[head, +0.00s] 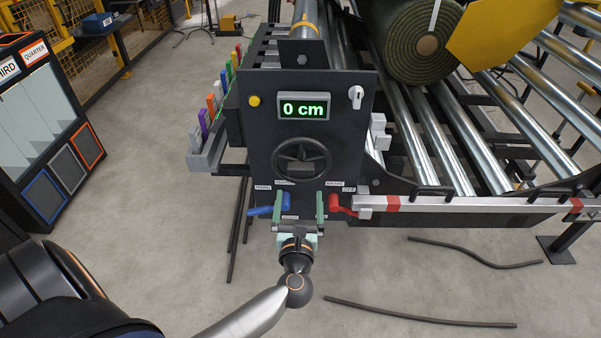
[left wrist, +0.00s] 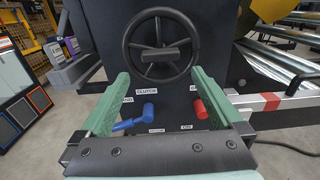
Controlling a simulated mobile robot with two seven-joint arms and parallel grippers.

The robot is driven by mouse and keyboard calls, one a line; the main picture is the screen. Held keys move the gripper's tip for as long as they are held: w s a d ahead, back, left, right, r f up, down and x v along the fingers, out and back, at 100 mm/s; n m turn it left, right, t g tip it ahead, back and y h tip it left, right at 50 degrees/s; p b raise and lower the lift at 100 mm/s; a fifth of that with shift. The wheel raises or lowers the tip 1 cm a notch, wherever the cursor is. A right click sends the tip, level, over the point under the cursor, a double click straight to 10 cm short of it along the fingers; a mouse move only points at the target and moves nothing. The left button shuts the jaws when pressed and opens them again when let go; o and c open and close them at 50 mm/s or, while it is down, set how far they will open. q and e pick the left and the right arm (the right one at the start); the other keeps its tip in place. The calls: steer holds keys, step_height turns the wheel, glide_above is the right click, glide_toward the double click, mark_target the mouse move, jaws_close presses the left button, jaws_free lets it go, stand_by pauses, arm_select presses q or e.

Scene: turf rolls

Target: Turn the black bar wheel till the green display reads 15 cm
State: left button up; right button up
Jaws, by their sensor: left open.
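The black bar wheel (head: 302,161) is on the front of a dark panel (head: 265,140), below the green display (head: 303,107), which reads 0 cm. In the left wrist view the wheel (left wrist: 160,22) shows at the top centre, with a bar across its hub. My left gripper (head: 299,204) is open and empty, with its green fingers pointing at the panel below the wheel. In the left wrist view its fingers (left wrist: 160,82) stand apart, below and on either side of the wheel, and do not touch it. My right gripper is not in view.
A blue lever (head: 268,207) and a red lever (head: 342,206) sit just left and right of my left fingers. A yellow button (head: 254,101) and a white switch (head: 356,95) flank the display. A turf roll (head: 415,45) rests on metal rollers behind.

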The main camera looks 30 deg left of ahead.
mark_target(300, 172)
arm_select(q)
steer(key=x, duration=0.9)
steer(key=shift+w+a, duration=0.1)
steer(key=shift+w, duration=0.2)
jaws_close()
stand_by(0.3)
